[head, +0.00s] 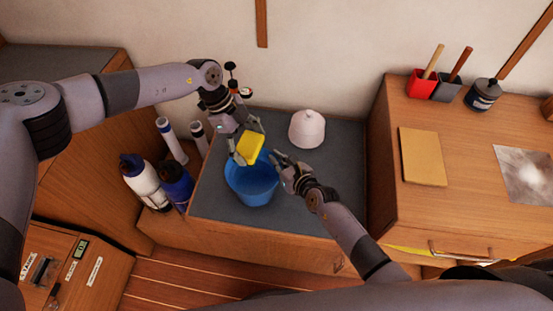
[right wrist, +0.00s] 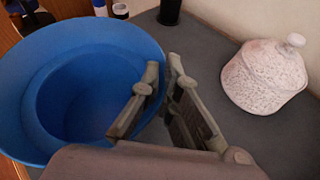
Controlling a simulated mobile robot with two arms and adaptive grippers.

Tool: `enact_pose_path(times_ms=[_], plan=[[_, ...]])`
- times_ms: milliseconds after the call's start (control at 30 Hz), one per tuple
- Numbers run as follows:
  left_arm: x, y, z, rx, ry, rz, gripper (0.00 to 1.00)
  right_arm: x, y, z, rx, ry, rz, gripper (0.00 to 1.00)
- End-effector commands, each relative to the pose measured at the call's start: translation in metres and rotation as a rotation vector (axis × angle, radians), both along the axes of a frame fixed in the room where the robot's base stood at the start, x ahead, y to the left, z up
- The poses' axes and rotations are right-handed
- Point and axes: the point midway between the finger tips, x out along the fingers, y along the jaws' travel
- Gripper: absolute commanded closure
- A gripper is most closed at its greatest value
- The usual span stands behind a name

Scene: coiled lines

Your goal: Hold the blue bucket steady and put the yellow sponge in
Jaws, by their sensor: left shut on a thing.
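The blue bucket (head: 250,190) stands upright on the dark grey counter top, and its inside fills the left of the right wrist view (right wrist: 85,95). My left gripper (head: 246,142) is shut on the yellow sponge (head: 250,149) and holds it over the back part of the bucket's mouth. My right gripper (head: 277,166) is at the bucket's right rim. In the right wrist view its fingers (right wrist: 162,65) are apart, one over the bucket's mouth and one outside, with the rim between them. I cannot tell whether they touch the rim.
A pale speckled lidded pot (head: 307,129) stands on the counter (head: 340,155) behind and right of the bucket. Several bottles, including a white one (head: 143,182), stand to the left. A higher wooden cabinet (head: 390,190) rises at the right.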

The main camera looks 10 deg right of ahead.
Motion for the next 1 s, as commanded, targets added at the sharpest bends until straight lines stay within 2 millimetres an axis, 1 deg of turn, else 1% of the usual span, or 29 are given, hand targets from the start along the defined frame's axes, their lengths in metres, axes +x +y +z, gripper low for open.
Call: enact_pose_path(times_ms=[167,267,1000], plan=[[0.000,0.000,0.000,0.000,0.000,0.000,0.48,0.000,0.000,0.000,0.000,0.001,0.000,1.00],[0.000,0.000,-0.005,0.000,0.001,0.000,0.48,0.000,0.000,0.000,0.000,0.001,0.000,1.00],[0.000,0.000,-0.057,0.000,0.002,0.001,0.48,0.000,0.000,0.000,0.001,0.000,0.001,1.00]])
